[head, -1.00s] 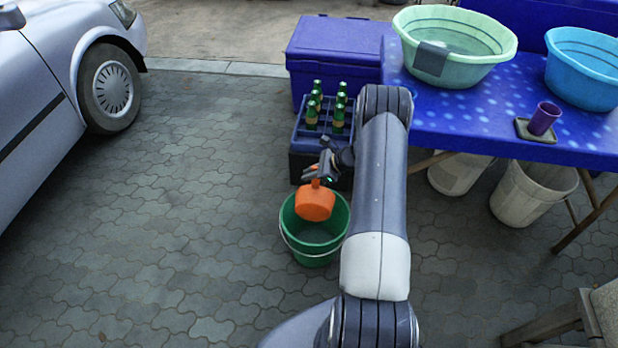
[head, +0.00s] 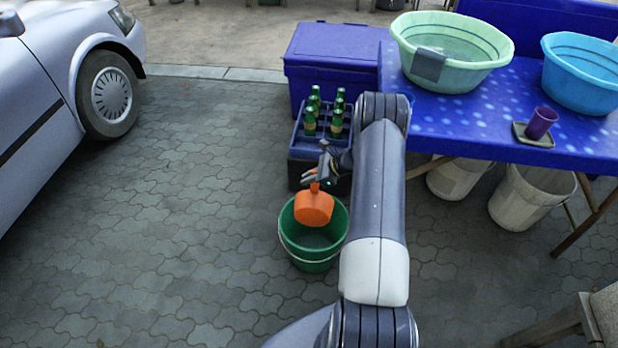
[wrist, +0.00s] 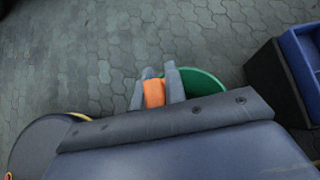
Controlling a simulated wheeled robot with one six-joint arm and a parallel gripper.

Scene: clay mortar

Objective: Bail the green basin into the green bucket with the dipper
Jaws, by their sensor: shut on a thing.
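The orange dipper (head: 314,208) hangs tilted over the green bucket (head: 311,250), which stands on the paving. My gripper (head: 318,183) is shut on the dipper's handle. In the wrist view a strip of the orange dipper (wrist: 154,93) shows between the fingers of my gripper (wrist: 155,82), with part of the green bucket (wrist: 205,82) behind. The light green basin (head: 455,79) stands on the blue table at the upper right, with a grey patch over its front rim and water inside. I cannot tell whether the dipper holds any water.
A blue crate of green bottles (head: 326,135) stands behind the bucket, in front of a blue cooler (head: 333,55). On the blue table (head: 470,120) are a blue basin (head: 582,80) and a purple cup (head: 541,122). A car (head: 60,70) is at left; paving between is clear.

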